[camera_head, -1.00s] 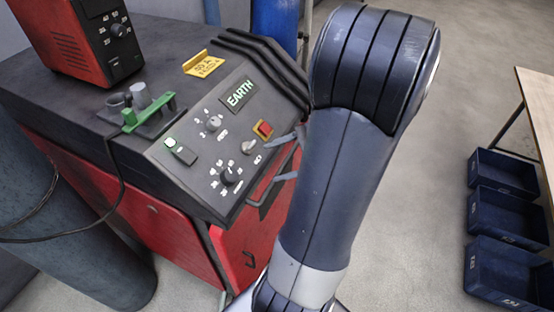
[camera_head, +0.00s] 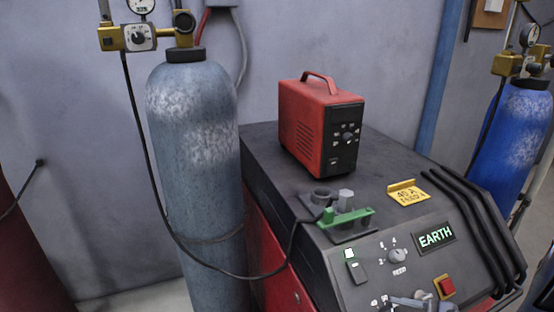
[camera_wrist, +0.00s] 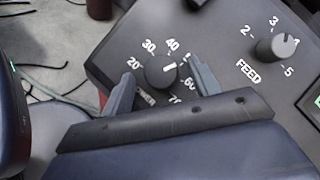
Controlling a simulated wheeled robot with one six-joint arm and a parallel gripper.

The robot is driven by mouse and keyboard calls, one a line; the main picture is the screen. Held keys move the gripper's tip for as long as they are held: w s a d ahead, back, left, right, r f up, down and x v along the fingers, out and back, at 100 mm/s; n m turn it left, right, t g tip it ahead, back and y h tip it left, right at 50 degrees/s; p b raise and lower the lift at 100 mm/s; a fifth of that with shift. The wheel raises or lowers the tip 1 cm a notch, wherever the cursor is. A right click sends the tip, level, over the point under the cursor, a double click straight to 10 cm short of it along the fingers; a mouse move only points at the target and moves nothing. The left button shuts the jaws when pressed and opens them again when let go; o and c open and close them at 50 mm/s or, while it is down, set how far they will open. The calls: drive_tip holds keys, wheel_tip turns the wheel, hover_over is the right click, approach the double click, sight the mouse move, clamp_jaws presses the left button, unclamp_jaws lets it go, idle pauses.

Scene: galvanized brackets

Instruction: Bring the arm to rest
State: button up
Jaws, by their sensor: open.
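My gripper (camera_wrist: 162,87) is open in the wrist view. Its two fingers stand apart on either side of a black dial knob (camera_wrist: 160,73) with a scale around it; I cannot tell whether they touch it. Only a small part of my gripper (camera_head: 410,303) shows at the bottom edge of the head view, over the sloped front panel of the welding machine (camera_head: 375,285). Most of my arm is out of that view. The feed knob (camera_wrist: 277,46) is to the right of my gripper in the wrist view.
A red box unit (camera_head: 315,125) and a green-handled clamp (camera_head: 347,216) sit on the machine's top, near a yellow plate (camera_head: 408,193). A grey gas cylinder (camera_head: 195,150) stands close at left; a blue cylinder (camera_head: 512,135) is at right. Black handle bars (camera_head: 485,235) edge the panel.

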idle(0.5)
